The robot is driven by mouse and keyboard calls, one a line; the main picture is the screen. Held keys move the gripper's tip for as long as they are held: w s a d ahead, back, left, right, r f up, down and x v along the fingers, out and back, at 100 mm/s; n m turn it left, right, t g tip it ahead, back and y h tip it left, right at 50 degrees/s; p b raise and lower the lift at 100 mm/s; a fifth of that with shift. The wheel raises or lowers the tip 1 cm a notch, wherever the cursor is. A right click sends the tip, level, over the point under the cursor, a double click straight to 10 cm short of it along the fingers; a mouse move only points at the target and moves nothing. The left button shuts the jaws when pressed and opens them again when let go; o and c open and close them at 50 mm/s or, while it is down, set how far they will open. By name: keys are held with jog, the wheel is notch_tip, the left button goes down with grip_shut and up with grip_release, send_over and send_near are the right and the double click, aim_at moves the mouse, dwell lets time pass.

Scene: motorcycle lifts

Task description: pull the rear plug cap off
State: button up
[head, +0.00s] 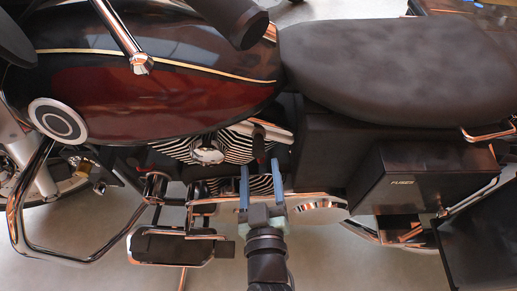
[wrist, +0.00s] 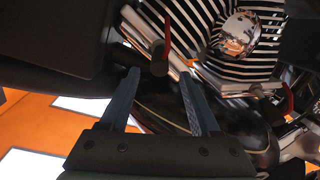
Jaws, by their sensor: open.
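The rear plug cap (head: 258,140) is a small dark cap on the right side of the finned engine, just beyond my fingertips in the head view. In the wrist view the rear plug cap (wrist: 159,68) shows its round dark end, with a red lead (wrist: 167,36) above it. My gripper (head: 259,166) has two blue fingers, open and empty. In the wrist view my gripper (wrist: 159,76) has one fingertip on each side of the cap's line, with visible gaps. Whether the tips reach alongside the cap in depth, I cannot tell.
A dark red tank (head: 150,85) and a black seat (head: 400,65) lie above. A black box marked FUSES (head: 415,180) is to the right. A chrome exhaust cover (head: 315,208) and a footboard (head: 170,248) are near my wrist. Another dark cap (wrist: 257,90) shows in the wrist view.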

aim_at(259, 155)
jog(key=w, duration=0.6)
jog(key=shift+w+a+b, duration=0.2)
jog(key=shift+w+b, duration=0.05)
jog(key=shift+b, duration=0.05)
jog(key=shift+c, duration=0.2)
grip_shut()
